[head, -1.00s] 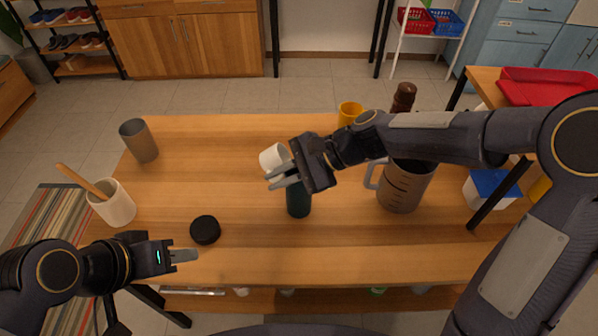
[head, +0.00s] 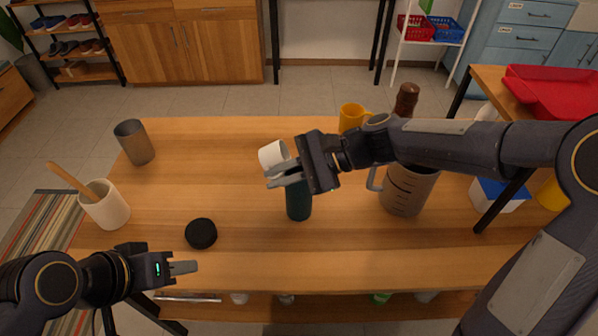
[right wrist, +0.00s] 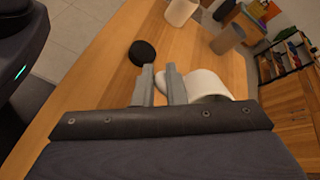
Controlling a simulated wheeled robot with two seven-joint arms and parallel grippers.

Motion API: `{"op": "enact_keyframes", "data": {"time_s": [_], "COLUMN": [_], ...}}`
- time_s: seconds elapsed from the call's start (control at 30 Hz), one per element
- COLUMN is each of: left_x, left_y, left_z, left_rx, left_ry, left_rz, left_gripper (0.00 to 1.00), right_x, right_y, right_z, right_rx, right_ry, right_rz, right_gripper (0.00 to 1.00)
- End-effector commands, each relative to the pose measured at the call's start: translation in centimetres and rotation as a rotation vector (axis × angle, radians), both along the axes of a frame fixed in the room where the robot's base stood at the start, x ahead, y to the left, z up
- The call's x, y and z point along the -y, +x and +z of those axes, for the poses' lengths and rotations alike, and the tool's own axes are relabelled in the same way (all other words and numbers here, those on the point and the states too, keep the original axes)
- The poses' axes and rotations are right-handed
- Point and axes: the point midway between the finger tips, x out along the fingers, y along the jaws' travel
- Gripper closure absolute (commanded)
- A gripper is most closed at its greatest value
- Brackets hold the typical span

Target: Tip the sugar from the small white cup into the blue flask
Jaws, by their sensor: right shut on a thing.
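The small white cup (head: 272,153) is held up over the middle of the table, tilted onto its side. My right gripper (head: 280,175) is shut on it near its handle; the cup also shows beside the fingers in the right wrist view (right wrist: 208,84). The flask (head: 299,204) looks dark teal and stands upright, just below my right gripper. Its mouth is hidden by the gripper. I cannot see any sugar. My left gripper (head: 183,268) is empty at the table's front left; its finger gap cannot be made out.
A round black lid (head: 201,233) lies left of the flask. A grey measuring jug (head: 405,192), a yellow mug (head: 351,117) and a brown mill (head: 405,101) stand on the right. A grey cup (head: 134,142) and a white pot with a wooden stick (head: 107,208) stand on the left.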

Motion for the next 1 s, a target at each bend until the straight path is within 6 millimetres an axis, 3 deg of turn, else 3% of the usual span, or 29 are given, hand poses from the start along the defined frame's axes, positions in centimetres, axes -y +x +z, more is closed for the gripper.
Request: {"op": "enact_keyframes", "data": {"time_s": [1.0], "left_x": [0.0], "left_y": [0.0], "left_z": [-3.7], "left_rx": [0.0], "left_ry": [0.0], "left_rz": [0.0], "left_gripper": [0.64], "right_x": [0.4], "right_y": [0.0], "right_z": [0.2], "right_rx": [-0.003], "right_ry": [0.139], "right_rz": [0.002], "right_gripper": [1.0]}}
